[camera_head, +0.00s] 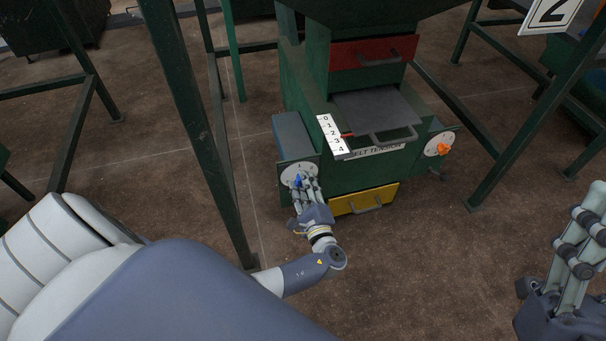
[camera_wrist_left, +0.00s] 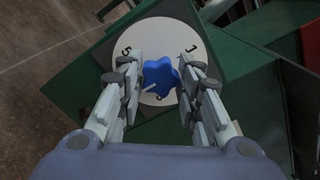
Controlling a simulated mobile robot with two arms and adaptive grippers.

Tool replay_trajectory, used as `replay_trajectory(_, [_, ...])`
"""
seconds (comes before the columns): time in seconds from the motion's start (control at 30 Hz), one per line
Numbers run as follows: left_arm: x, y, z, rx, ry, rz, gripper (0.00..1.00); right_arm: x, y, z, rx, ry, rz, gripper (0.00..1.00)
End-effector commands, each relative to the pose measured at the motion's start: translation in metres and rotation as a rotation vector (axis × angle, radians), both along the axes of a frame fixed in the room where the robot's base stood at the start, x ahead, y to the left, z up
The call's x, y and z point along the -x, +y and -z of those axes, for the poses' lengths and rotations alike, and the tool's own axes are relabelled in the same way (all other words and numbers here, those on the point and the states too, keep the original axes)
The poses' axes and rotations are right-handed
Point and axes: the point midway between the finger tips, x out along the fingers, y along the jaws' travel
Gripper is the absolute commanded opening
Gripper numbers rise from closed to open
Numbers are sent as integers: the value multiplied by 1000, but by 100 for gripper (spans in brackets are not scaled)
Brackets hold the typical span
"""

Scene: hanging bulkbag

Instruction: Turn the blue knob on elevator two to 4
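The blue knob (camera_head: 298,181) is on a round white dial (camera_head: 291,172) on the left side of the green elevator machine. In the left wrist view, the knob (camera_wrist_left: 160,77) sits between the two fingers of my left gripper (camera_wrist_left: 162,80), which look pressed to its sides. A 5 shows at the dial's upper left, a 1 at its upper right and a partly hidden 3 below. A white mark on the knob points to the lower left, where a finger covers the dial. My right gripper (camera_head: 580,245) is at the right edge, partly cut off and away from the machine.
An orange knob (camera_head: 443,149) is on the machine's right side. A white scale marked 0 to 4 (camera_head: 332,135) has a red pointer near 2 to 3. A red drawer (camera_head: 345,56) and a yellow drawer (camera_head: 345,207) show. A green post (camera_head: 190,110) stands left of my left forearm.

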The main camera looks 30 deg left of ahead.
Motion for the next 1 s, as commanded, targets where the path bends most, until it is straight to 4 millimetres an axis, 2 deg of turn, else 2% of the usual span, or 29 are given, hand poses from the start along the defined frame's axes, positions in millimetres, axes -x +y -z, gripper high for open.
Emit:
replay_trajectory(0.03, [0,0,0,1,0,1,47,0,0,0,0,0,0,52])
replay_trajectory(0.07, [0,0,0,1,-1,0,52,0,0,0,0,-1,0,52])
replay_trajectory(0.47, [3,-4,0,1,0,-1,52,0,0,1,-1,0,0,52])
replay_trajectory(0.57, [11,-13,1,3,0,0,52,0,0,1,-1,0,0,52])
replay_trajectory(1.0, [67,-79,0,2,0,0,52,0,0,0,0,-1,0,52])
